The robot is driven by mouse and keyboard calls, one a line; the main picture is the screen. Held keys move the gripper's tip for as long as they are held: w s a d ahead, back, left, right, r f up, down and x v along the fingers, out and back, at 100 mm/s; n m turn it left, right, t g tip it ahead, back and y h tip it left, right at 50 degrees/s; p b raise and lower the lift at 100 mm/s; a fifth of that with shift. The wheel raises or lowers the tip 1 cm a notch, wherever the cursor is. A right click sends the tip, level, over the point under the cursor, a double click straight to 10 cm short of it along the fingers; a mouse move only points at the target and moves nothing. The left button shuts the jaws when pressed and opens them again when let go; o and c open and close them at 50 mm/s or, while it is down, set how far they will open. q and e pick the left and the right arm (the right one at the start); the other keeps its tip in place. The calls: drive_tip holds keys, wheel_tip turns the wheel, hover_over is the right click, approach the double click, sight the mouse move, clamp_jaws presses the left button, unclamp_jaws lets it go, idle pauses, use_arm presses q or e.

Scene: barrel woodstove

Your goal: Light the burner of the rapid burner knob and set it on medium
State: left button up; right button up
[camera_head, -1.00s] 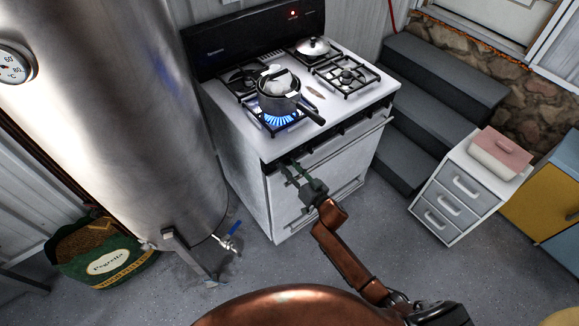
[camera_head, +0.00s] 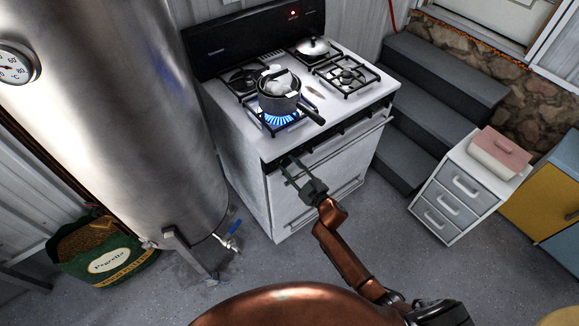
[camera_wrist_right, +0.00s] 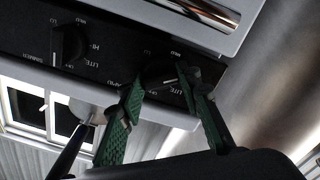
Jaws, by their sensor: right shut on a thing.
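The white stove (camera_head: 310,195) has a blue flame (camera_head: 280,120) lit on its front left burner, under a saucepan (camera_head: 279,102). My right gripper (camera_head: 292,166) is at the left end of the dark knob panel on the stove's front. In the wrist view, its green fingers (camera_wrist_right: 166,92) are shut on a dark round knob (camera_wrist_right: 160,74). My left gripper is not in view.
A large steel tank (camera_head: 130,110) with a tap (camera_head: 227,242) stands close left of the stove. Grey steps (camera_head: 420,110) and a white drawer unit (camera_head: 452,200) are to the right. Floor in front is clear.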

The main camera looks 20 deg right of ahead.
drive_tip(key=n, duration=0.3)
drive_tip(key=shift+n+b, duration=0.35)
drive_tip(key=shift+n, duration=0.05)
drive_tip(key=shift+n+b, duration=0.55)
drive_tip(key=shift+n, duration=1.35)
drive_tip(key=shift+a, duration=0.1)
drive_tip(key=o, duration=1.2)
drive_tip(key=shift+c, duration=0.2)
drive_tip(key=shift+s, duration=0.1)
drive_tip(key=shift+s+d+f, duration=0.1)
drive_tip(key=shift+s+d, duration=0.15)
drive_tip(key=shift+s, duration=0.05)
drive_tip(key=v, duration=1.1)
